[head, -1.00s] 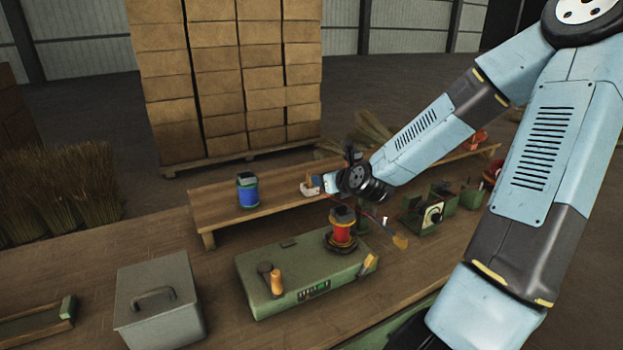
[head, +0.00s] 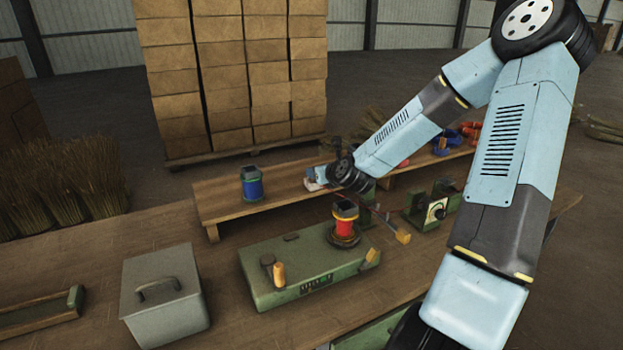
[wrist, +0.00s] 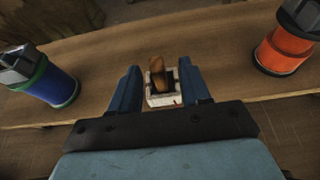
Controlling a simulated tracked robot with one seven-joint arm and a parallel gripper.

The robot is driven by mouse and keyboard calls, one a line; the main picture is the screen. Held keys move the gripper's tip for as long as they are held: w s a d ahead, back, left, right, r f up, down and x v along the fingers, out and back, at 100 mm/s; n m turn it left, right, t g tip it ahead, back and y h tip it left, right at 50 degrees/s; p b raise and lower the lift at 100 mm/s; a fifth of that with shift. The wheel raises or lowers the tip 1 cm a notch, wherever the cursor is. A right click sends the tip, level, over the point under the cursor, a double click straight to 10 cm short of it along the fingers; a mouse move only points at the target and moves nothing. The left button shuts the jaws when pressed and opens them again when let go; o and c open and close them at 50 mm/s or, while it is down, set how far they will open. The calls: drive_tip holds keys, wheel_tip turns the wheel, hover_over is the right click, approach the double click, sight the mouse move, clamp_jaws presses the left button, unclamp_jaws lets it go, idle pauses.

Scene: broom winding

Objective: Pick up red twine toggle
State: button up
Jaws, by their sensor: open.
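A brown wooden toggle (wrist: 157,70) stands in a small pale holder (wrist: 161,98) on the wooden bench, with a little red at the holder's right edge. My gripper (wrist: 160,84) is open, with one blue finger on each side of the toggle and holder in the wrist view. I see no clear finger contact with the toggle. In the head view my gripper (head: 318,177) is low over the raised bench, right of the blue spool (head: 252,184), and the toggle is too small to make out.
An orange spool (wrist: 284,40) stands right of my gripper in the wrist view. A green machine (head: 290,278) with a red spool (head: 345,224) sits in front. A thin red line leads to a wooden block (head: 403,237). A grey box (head: 163,295) stands front left.

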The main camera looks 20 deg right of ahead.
drive_tip(key=shift+f+x, duration=0.2)
drive_tip(key=shift+x, duration=1.1)
drive_tip(key=shift+f+x, duration=0.2)
drive_tip(key=shift+x, duration=1.1)
drive_tip(key=shift+s+a, duration=0.15)
drive_tip(key=shift+s, duration=0.05)
drive_tip(key=shift+c, duration=0.5)
clamp_jaws()
